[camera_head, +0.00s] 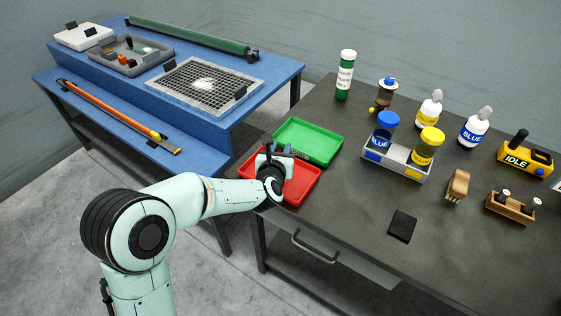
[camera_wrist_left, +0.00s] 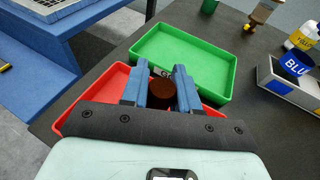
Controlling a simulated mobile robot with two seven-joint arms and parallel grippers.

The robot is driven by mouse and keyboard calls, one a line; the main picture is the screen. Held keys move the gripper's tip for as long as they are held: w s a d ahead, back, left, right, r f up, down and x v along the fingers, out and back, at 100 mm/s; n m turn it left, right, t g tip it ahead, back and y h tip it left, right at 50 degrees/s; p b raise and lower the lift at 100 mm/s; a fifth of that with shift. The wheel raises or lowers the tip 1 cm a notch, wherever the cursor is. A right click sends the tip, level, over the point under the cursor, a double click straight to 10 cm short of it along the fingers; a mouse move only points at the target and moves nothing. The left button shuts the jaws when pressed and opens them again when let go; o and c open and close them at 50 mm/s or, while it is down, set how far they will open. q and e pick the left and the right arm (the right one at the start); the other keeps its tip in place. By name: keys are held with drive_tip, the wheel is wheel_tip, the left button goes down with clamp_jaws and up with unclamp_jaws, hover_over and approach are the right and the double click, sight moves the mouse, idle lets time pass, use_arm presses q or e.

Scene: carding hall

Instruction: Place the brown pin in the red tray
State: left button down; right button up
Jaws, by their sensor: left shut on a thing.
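The red tray (camera_head: 302,186) lies at the front left of the dark table; it also shows in the left wrist view (camera_wrist_left: 84,103), partly hidden by my gripper. My left gripper (camera_head: 277,157) is over the red tray, towards its edge by the green tray. In the left wrist view its two blue fingers (camera_wrist_left: 159,76) are shut on the brown pin (camera_wrist_left: 162,95), a dark brown round piece between them. The pin is hidden in the head view. I cannot tell whether its lower end touches the tray floor. My right gripper is not in view.
The green tray (camera_head: 308,142) is right behind the red one. A blue bench (camera_head: 222,132) is at the left.

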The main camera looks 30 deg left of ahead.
use_arm(q)
drive_tip(key=shift+f, duration=2.05)
drive_tip(key=shift+f+b, duration=0.1)
drive_tip(key=shift+b, duration=0.3)
drive_tip(key=c, duration=1.3)
unclamp_jaws()
drive_tip(key=shift+f, duration=0.15)
drive_tip(key=o, duration=0.5)
drive_tip(key=shift+c, duration=0.2)
